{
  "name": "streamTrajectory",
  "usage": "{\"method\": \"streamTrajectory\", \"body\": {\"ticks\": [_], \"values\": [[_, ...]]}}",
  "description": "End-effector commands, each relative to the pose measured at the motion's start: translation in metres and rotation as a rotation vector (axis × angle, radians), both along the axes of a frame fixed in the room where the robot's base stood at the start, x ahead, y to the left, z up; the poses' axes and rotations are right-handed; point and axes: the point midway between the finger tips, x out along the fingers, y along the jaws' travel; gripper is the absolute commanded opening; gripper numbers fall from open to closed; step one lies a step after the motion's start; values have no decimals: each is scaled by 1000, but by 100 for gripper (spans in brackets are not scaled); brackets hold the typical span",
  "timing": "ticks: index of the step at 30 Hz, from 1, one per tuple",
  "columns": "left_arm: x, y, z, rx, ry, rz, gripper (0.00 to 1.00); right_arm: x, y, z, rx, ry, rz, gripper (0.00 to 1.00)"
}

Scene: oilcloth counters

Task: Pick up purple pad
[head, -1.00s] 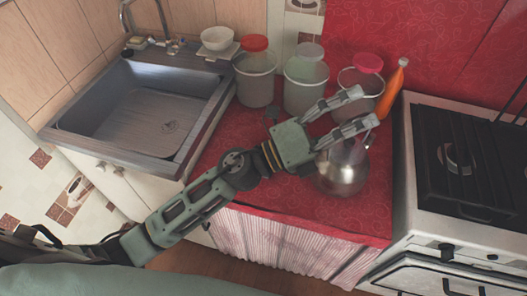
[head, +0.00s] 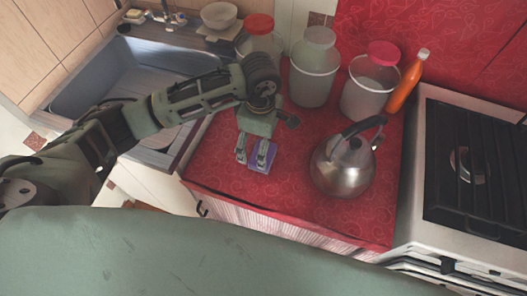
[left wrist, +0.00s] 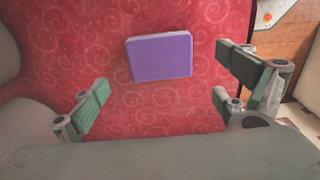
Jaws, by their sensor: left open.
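The purple pad (head: 264,155) lies flat on the red patterned counter, left of the kettle in the head view. One finger of my left gripper (head: 253,156) covers part of it there. In the left wrist view the whole purple pad (left wrist: 159,57) shows, a small flat square. My left gripper (left wrist: 157,97) is open, with its two fingers wide apart. The pad appears between and beyond the fingertips, with bare counter around it, and nothing is held. My right gripper is in neither view.
A steel kettle (head: 342,166) stands right of the pad on the red counter (head: 294,203). Lidded containers (head: 313,77) and an orange bottle (head: 405,84) stand at the back. The sink (head: 92,75) is left, the stove (head: 478,165) right.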

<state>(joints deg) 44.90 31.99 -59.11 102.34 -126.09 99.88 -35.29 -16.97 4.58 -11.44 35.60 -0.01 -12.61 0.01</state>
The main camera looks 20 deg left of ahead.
Motion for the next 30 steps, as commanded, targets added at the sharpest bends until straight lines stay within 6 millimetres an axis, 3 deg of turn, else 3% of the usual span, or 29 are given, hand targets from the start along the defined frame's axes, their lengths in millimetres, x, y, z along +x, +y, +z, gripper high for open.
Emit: {"method": "streamTrajectory", "body": {"ticks": [6, 12, 20, 30], "values": [[-3, -5, -26, -3, 7, 2, 92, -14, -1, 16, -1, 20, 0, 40], [-2, -5, -53, -4, 3, 1, 92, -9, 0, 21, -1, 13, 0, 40], [-1, -5, -57, -5, 0, 0, 92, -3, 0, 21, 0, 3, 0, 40], [-1, -5, -57, -5, 0, 0, 64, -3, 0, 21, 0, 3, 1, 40]]}}
